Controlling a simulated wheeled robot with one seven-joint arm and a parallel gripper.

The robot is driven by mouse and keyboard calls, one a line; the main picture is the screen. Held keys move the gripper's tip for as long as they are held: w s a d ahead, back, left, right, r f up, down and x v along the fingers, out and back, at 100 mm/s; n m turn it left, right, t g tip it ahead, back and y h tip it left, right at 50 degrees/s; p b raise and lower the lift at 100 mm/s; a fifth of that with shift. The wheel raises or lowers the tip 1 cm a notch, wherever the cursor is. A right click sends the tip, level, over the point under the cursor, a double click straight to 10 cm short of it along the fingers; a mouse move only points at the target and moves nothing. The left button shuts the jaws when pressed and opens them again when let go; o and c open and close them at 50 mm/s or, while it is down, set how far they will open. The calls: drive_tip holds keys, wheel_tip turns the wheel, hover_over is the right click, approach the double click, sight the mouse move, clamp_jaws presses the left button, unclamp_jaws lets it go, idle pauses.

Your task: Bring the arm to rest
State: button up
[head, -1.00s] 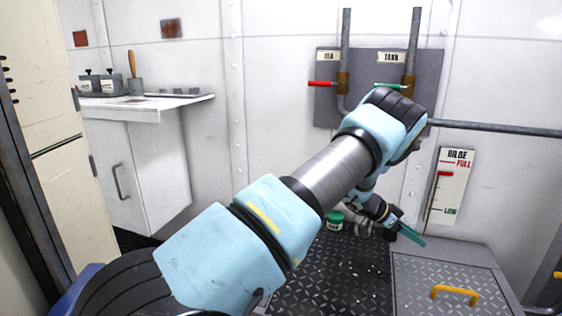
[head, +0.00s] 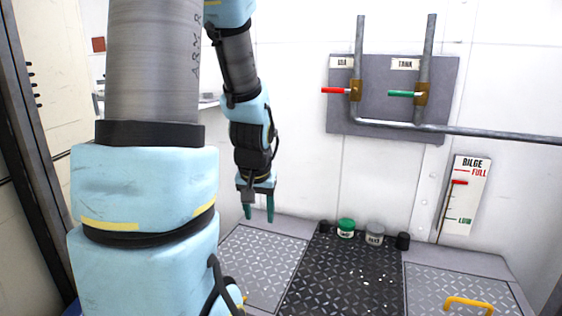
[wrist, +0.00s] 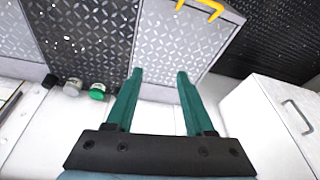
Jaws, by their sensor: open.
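My gripper (head: 258,206) hangs pointing down in the head view, above the back of the left grey tread plate (head: 262,255). Its two green fingers are apart with nothing between them. The wrist view also shows the open fingers (wrist: 158,75) over the floor, empty. My arm is folded up at the left of the head view and hides part of the cabinet and counter behind it.
A green-lidded jar (head: 346,228), a grey-lidded jar (head: 375,234) and black cups stand at the back of the dark mat (head: 340,280). A valve panel (head: 390,100) with red (head: 335,91) and green (head: 401,94) handles and a bilge gauge (head: 465,195) are on the wall. A yellow handle (head: 468,304) is front right.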

drive_tip(key=s+a+g, duration=0.2)
drive_tip(key=s, duration=0.6)
wheel_tip(320, 180, up, 23)
drive_tip(key=p, duration=2.2)
drive_tip(key=shift+d+f+n, duration=0.15)
drive_tip(key=shift+d+n, duration=0.1)
drive_tip(key=shift+n, duration=0.15)
